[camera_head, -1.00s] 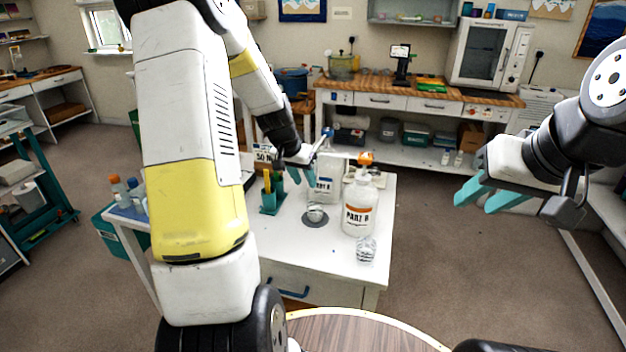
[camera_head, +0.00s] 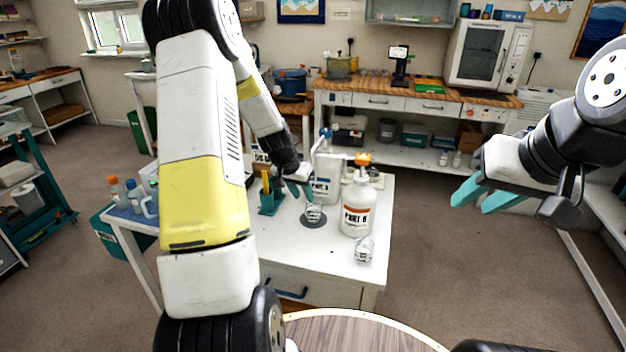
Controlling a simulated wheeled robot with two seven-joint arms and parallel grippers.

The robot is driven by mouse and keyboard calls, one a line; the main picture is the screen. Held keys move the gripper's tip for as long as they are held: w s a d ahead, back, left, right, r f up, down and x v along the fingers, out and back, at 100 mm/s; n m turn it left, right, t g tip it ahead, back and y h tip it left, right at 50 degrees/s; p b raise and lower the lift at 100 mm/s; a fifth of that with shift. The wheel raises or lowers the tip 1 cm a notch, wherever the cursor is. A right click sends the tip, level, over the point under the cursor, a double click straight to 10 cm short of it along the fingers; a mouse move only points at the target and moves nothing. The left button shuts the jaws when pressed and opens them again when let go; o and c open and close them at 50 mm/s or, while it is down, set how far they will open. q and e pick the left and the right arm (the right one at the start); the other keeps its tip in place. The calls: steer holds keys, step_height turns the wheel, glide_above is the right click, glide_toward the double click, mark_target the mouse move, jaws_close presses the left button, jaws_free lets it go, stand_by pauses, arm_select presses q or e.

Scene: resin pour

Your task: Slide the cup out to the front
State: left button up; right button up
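A small clear cup (camera_head: 313,213) stands on a dark round pad (camera_head: 314,223) on the white table (camera_head: 310,252). A second clear cup (camera_head: 364,249) stands near the table's front right edge. My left gripper (camera_head: 300,191) is just above and behind the cup on the pad, with its teal fingers pointing down. Its fingers look apart, with nothing seen between them; I cannot tell whether they touch the cup. My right gripper (camera_head: 484,198) is open and empty, in the air right of the table.
The PART B bottle (camera_head: 357,208) with an orange top stands right of the pad. The PART A bottle (camera_head: 325,178) is behind the pad. A teal holder (camera_head: 270,200) with sticks is to the left. The table front before the pad is clear.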

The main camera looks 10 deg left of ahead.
mark_target(307, 202)
arm_select(q)
steer(key=x, duration=0.5)
jaws_close()
